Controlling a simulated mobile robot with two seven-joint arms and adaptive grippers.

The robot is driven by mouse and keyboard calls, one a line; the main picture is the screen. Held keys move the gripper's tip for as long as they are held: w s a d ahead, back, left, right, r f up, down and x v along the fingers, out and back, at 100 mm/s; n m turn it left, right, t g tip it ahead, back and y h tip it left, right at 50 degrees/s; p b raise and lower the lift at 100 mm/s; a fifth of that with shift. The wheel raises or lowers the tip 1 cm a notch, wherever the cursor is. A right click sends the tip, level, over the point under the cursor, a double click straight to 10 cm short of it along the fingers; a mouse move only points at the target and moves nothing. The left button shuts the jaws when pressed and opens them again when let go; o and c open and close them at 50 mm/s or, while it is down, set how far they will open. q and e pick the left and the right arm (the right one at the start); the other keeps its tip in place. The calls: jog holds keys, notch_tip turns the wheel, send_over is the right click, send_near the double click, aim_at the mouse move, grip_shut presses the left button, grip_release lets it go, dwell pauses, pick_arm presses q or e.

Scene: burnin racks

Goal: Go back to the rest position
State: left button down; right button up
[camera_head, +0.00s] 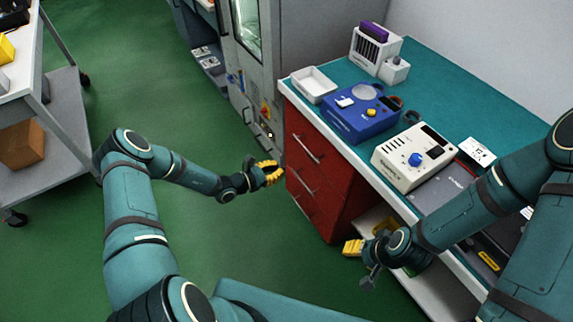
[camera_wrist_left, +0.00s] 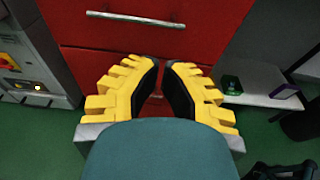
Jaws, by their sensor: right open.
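My left gripper (camera_head: 270,172) has yellow ribbed fingers and hangs over the green floor, in front of the red drawer cabinet (camera_head: 309,156). In the left wrist view the left gripper (camera_wrist_left: 161,66) points toward the red drawer fronts (camera_wrist_left: 200,32); its fingertips are close together with a narrow gap, and no object shows between them. My right gripper (camera_head: 360,262) is open and empty, low in front of the bench and beside its lower shelf. Part of it is hidden by its own wrist.
The teal bench (camera_head: 440,75) carries a white tray (camera_head: 314,84), a blue device (camera_head: 357,118), a cream device with a blue knob (camera_head: 413,156) and a white rack (camera_head: 374,52). A cart (camera_head: 62,103) stands at the left. Green floor is clear between.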

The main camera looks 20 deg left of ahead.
pick_arm(q)
jog(key=shift+s+a, duration=0.15)
jog(key=shift+a, duration=0.1)
jog(key=s+d+m+g, duration=1.1)
jog(key=s+m, duration=0.1)
jog(key=s, duration=0.3)
jog(key=s+r+m+y, duration=0.5)
jog(key=s+m, duration=0.3)
jog(key=m, duration=0.6)
jog(key=shift+s+r+t+y, duration=0.15)
jog(key=shift+r+t+y, duration=0.15)
jog(key=shift+y, duration=0.5)
